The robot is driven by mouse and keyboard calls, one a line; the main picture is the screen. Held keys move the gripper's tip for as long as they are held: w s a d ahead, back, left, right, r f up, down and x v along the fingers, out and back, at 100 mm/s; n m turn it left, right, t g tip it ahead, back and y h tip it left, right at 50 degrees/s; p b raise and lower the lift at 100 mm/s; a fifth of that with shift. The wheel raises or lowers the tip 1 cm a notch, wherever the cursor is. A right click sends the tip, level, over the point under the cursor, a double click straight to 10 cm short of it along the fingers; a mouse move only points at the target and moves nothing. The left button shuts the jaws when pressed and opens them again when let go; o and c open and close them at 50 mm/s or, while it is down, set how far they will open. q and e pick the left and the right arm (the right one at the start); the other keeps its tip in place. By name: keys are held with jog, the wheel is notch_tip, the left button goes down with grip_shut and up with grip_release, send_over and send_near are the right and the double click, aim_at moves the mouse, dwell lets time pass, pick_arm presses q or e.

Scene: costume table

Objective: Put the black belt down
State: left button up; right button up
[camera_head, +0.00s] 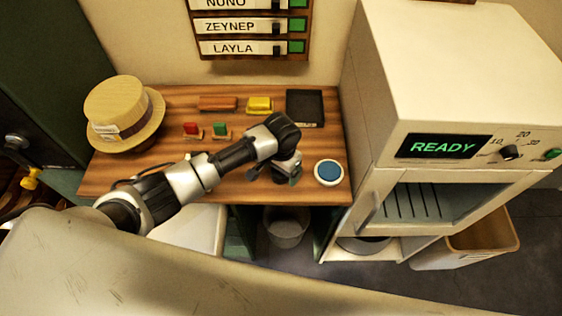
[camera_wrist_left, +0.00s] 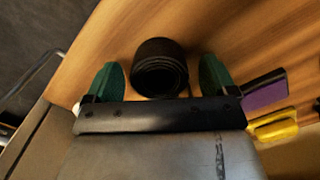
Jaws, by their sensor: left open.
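The black belt (camera_wrist_left: 160,66) is a rolled coil in the left wrist view. It sits between the two green fingertips of my left gripper (camera_wrist_left: 160,84), with a gap to each finger. The gripper is open around the coil, which appears to rest on the wooden table (camera_wrist_left: 118,45). In the head view my left gripper (camera_head: 287,170) points down near the table's front edge, and I cannot make out the belt there. My right gripper is not in view.
A round blue-topped tin (camera_head: 328,172) stands just right of the gripper. A straw hat (camera_head: 122,115) is at the left. Red (camera_head: 191,129), green (camera_head: 220,129) and yellow (camera_head: 259,105) pieces and a dark pad (camera_head: 305,108) lie behind. A white machine (camera_head: 440,100) stands at right.

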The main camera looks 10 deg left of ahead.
pick_arm(q)
notch_tip(320, 180, up, 12)
jog(key=b, duration=0.1)
jog(key=shift+d+f, duration=0.1)
dwell(0.7)
